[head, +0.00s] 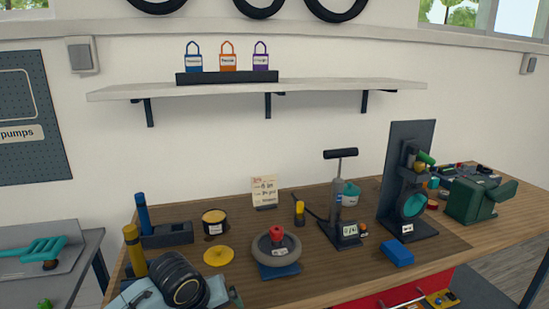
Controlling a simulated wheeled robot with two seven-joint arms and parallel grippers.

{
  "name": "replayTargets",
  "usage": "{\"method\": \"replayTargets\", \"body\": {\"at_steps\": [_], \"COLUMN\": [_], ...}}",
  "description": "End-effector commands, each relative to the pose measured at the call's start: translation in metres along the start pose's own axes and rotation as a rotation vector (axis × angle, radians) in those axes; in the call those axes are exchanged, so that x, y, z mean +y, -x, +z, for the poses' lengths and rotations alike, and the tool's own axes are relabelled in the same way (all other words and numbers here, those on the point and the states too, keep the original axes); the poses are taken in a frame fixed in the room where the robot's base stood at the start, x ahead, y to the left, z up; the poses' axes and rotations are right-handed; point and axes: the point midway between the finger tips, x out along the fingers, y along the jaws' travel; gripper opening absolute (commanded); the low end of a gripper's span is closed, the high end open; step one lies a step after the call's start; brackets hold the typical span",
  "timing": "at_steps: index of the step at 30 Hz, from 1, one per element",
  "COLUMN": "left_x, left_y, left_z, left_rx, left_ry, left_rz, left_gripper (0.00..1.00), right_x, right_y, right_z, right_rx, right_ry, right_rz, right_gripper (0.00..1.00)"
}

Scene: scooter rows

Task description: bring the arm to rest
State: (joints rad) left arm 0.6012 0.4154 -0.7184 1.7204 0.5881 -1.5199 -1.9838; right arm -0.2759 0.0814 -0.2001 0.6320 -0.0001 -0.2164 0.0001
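The wooden workbench (330,285) runs across the lower part of the view. A small grey wheel (262,250) with a red piece on top lies on a blue base on the bench. A black pump-like stand with a T-handle (341,153) stands upright right of it. A dark upright panel stand (405,150) holds a teal ring and small coloured parts.
A yellow disc (219,256), a tin (214,222), a blue block (397,252) and a green vise (480,198) stand on the bench. A wall shelf (330,87) holds three padlock shapes. Some bench top is bare.

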Motion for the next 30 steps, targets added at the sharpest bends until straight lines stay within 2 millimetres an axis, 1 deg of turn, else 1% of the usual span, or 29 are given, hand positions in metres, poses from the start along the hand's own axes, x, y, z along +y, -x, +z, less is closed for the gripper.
{"method": "replayTargets", "body": {"at_steps": [1,2,5,6,8,9,11,12,14,15,18,21,24,30], "left_x": [0.002,0.004,0.012,0.017,0.026,0.034,0.046,0.056,0.071,0.082,0.107,0.128,0.147,0.181], "left_y": [-0.005,-0.007,-0.011,-0.011,-0.010,-0.009,-0.006,-0.003,0.002,0.005,0.015,0.024,0.032,0.051], "left_z": [-0.019,-0.030,-0.066,-0.079,-0.098,-0.110,-0.127,-0.137,-0.152,-0.161,-0.178,-0.191,-0.203,-0.222], "left_rx": [0.018,0.026,0.051,0.060,0.070,0.075,0.079,0.078,0.072,0.063,0.031,-0.010,-0.052,-0.152], "left_ry": [0.092,0.157,0.424,0.545,0.731,0.857,1.050,1.182,1.378,1.503,1.768,1.975,2.146,2.435], "left_rz": [-0.014,-0.023,-0.045,-0.051,-0.056,-0.055,-0.052,-0.046,-0.035,-0.027,-0.006,0.011,0.026,0.042], "left_gripper": [1.00,1.00,1.00,1.00,1.00,1.00,1.00,1.00,1.00,1.00,1.00,1.00,1.00,1.00], "right_x": [0.000,-0.001,-0.003,-0.004,-0.005,-0.005,-0.005,-0.005,-0.005,-0.005,-0.005,-0.004,-0.004,-0.004], "right_y": [0.000,0.000,0.001,0.002,0.002,0.002,0.002,0.002,0.002,0.002,0.002,0.002,0.002,0.002], "right_z": [0.003,0.006,0.020,0.026,0.031,0.032,0.033,0.033,0.032,0.032,0.029,0.026,0.025,0.025], "right_rx": [-0.005,-0.009,-0.031,-0.039,-0.047,-0.050,-0.051,-0.051,-0.050,-0.050,-0.046,-0.042,-0.039,-0.038], "right_ry": [0.000,0.000,0.000,0.000,0.000,0.000,0.000,0.000,0.000,0.000,0.000,0.000,0.000,0.000], "right_rz": [0.000,-0.001,-0.004,-0.005,-0.006,-0.007,-0.007,-0.007,-0.007,-0.007,-0.006,-0.006,-0.005,-0.006], "right_gripper": [0.70,0.70,0.70,0.70,0.70,0.70,0.70,0.70,0.70,0.70,0.70,0.70,0.70,0.70]}}
